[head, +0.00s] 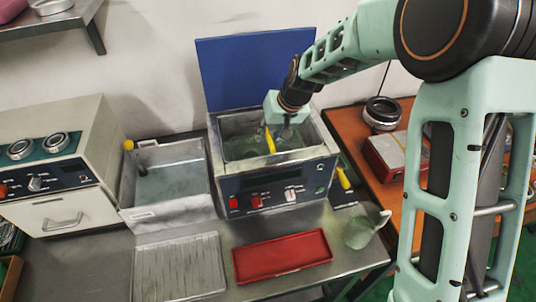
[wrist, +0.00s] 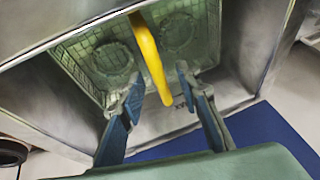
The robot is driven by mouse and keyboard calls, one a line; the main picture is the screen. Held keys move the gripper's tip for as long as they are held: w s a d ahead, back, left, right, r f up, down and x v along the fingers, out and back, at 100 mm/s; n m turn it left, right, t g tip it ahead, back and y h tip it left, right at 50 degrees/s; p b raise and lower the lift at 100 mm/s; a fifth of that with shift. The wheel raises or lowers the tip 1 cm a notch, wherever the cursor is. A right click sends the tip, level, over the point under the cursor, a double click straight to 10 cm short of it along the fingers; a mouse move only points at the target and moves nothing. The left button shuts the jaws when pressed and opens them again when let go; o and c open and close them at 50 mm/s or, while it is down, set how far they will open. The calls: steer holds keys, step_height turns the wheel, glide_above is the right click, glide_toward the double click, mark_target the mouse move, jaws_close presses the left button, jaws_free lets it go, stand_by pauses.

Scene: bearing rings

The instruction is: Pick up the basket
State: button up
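The basket is a wire mesh basket (wrist: 88,70) with a yellow handle (wrist: 149,55), sitting inside the open tank of a blue-fronted machine. In the head view its yellow handle (head: 270,141) rises in the tank, while most of the mesh is hard to make out. Two round ring shapes show in the basket in the wrist view. My gripper (wrist: 160,88) is open over the tank, its two blue-grey fingers on either side of the handle's end with gaps showing. In the head view, my gripper's fingertips are hard to make out near the handle.
The machine's blue lid (head: 250,72) stands raised behind the tank. The metal tank walls (wrist: 250,45) surround the basket closely. A metal basin (head: 165,205) stands left, a ribbed tray (head: 180,268) and red tray (head: 282,256) in front, and a clear jug (head: 366,228) at right.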

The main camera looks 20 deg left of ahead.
steer(key=shift+c, duration=0.3)
jaws_close()
steer(key=shift+r, duration=0.15)
steer(key=shift+w+r, duration=0.1)
steer(key=shift+r, duration=0.25)
step_height(320, 180, up, 17)
steer(key=shift+b, duration=0.4)
steer(key=shift+r, duration=0.1)
stand_by(0.9)
